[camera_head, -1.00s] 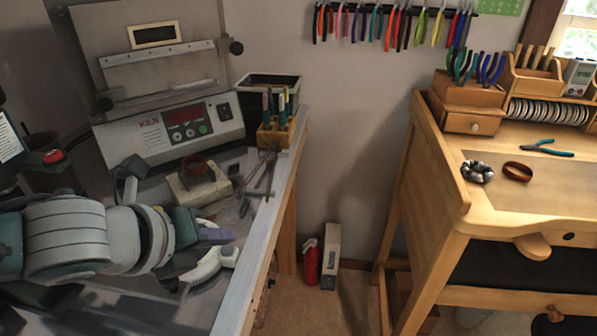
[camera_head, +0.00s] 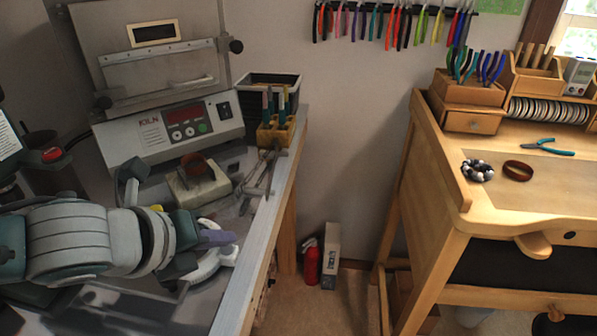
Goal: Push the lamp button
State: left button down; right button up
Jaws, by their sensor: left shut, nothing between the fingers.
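My left arm comes in from the left over the metal bench. Its gripper (camera_head: 217,238), with grey-purple fingertips, is shut and empty above the bench, beside a white curved object (camera_head: 208,265). This white object could be part of the lamp, but I cannot tell for sure. Its left part is hidden behind my arm, and no button on it can be made out. I cannot tell whether the fingertips touch it. My right gripper is not in view.
The kiln (camera_head: 170,125) stands at the back of the bench. A pale block with a brown ring (camera_head: 197,180), tools and a wooden tool holder (camera_head: 275,133) lie near the bench's right edge.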

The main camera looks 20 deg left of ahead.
pick_arm(q)
jog(key=shift+f, duration=0.25)
dwell(0.4)
jog(key=shift+r+p, duration=0.55)
jog(key=shift+p, duration=0.1)
jog(key=shift+r, duration=0.1)
notch_tip(320, 180, up, 6)
jog(key=p, duration=0.6)
jog(key=shift+p, duration=0.35)
